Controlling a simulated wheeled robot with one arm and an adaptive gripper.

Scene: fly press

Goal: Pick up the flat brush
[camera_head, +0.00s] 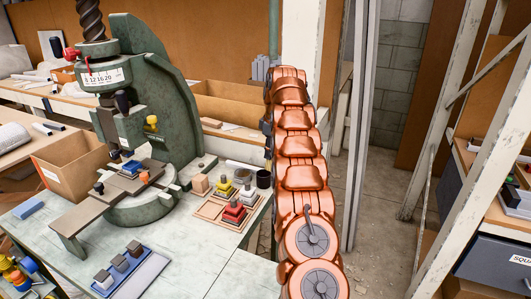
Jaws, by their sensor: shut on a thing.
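I cannot make out the flat brush in this view. My orange arm (300,150) rises along the right end of the green bench and hides what lies behind it.
A green fly press (150,75) stands on the bench (190,258). A wooden tray (210,209) holds red and yellow pieces, and a blue tray (152,270) holds grey blocks. A cardboard box (75,168) stands left.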

